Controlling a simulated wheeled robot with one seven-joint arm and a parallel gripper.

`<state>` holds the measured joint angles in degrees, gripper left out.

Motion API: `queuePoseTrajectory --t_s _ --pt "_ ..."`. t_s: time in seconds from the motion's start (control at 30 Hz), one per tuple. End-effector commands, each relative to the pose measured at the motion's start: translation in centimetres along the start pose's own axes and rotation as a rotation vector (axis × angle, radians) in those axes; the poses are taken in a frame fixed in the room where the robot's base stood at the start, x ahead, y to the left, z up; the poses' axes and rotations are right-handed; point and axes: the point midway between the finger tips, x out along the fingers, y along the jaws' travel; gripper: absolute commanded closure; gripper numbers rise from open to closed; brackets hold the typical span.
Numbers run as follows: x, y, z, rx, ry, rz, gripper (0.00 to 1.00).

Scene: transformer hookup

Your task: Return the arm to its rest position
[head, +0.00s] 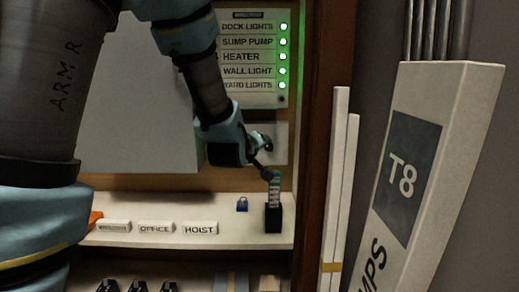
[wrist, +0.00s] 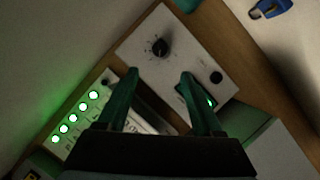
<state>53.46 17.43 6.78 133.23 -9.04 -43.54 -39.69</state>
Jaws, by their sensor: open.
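My arm (head: 205,85) comes down from the top left in the head view, bent at the elbow. My gripper (head: 268,160) hangs in front of the back board, above the shelf. In the wrist view my gripper (wrist: 160,78) has its two green fingers spread apart with nothing between them. A pale plate with a black knob (wrist: 161,47) lies beyond the fingertips. A small switch with a green light (wrist: 210,102) shows beside the right finger, which partly covers it. I cannot tell whether either finger touches the plate.
A panel of several lit green lamps (head: 283,57) is on the back board. The shelf (head: 150,242) bears label plates including HOIST (head: 200,229), a blue padlock (head: 242,205) and a black stand (head: 273,218). A large T8 casing (head: 440,120) and white strips (head: 338,185) stand at right.

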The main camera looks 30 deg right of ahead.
Motion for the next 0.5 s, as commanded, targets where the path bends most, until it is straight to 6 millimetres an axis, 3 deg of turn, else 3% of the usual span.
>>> queuePoseTrajectory --t_s 0.37,0.5 --pt "0.0 0.0 0.0 0.0 -0.001 -0.001 0.32" --pt "-0.5 -2.1 -0.9 0.021 -0.022 -0.058 0.32"
